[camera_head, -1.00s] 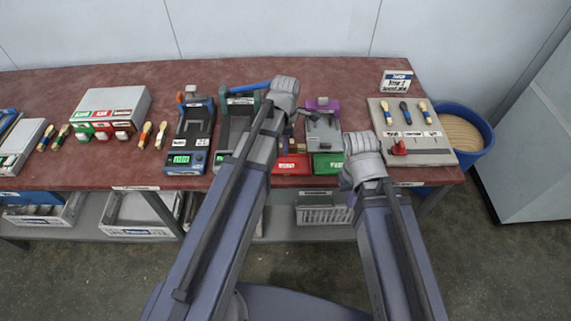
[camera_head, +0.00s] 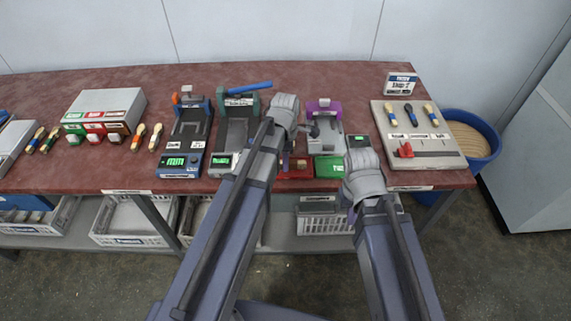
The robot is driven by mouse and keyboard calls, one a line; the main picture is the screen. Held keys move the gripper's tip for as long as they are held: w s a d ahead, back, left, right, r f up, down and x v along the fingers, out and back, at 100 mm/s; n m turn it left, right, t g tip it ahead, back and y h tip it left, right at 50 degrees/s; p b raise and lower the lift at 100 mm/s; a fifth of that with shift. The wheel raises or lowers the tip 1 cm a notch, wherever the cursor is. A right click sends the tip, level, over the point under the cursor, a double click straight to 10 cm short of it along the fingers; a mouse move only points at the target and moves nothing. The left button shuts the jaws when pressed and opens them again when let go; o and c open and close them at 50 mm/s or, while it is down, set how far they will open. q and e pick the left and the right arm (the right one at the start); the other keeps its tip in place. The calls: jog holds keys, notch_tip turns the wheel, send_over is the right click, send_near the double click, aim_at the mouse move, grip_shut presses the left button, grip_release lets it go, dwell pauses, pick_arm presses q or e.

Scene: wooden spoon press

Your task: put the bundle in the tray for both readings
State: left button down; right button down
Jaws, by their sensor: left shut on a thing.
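My left gripper (camera_head: 303,129) is by the left side of the purple-topped press (camera_head: 324,106). It is mostly hidden behind its own wrist, and I cannot make out what it is shut on. A red tray (camera_head: 296,174) and a green tray (camera_head: 329,175) sit at the table's front edge, below that press. The left forearm covers part of the red tray. My right wrist (camera_head: 364,176) is over the front edge, right of the green tray. Its fingers are hidden. I cannot identify a bundle for certain.
Left of my left arm stand a blue-based device with a green display (camera_head: 180,164) and a green-topped press with a blue lever (camera_head: 249,88). Wooden-handled pieces lie further left. A grey board (camera_head: 431,159) and blue bin (camera_head: 480,155) are at right.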

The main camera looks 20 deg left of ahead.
pick_arm(q)
jog(key=shift+f, duration=0.1)
jog(key=c, duration=0.8)
grip_release()
jog(key=shift+c, duration=0.2)
notch_tip(320, 180, up, 12)
jog(key=p, duration=1.2)
jog(key=s+d+m, duration=0.5)
jog(key=s+m, duration=0.2)
jog(key=m, duration=0.5)
jog(key=s+d+m+y, duration=0.1)
jog(key=s+d+m, duration=0.4)
jog(key=m, duration=0.8)
jog(key=shift+s+d+r, duration=0.2)
jog(key=shift+s+d, duration=0.05)
jog(key=shift+s, duration=0.9)
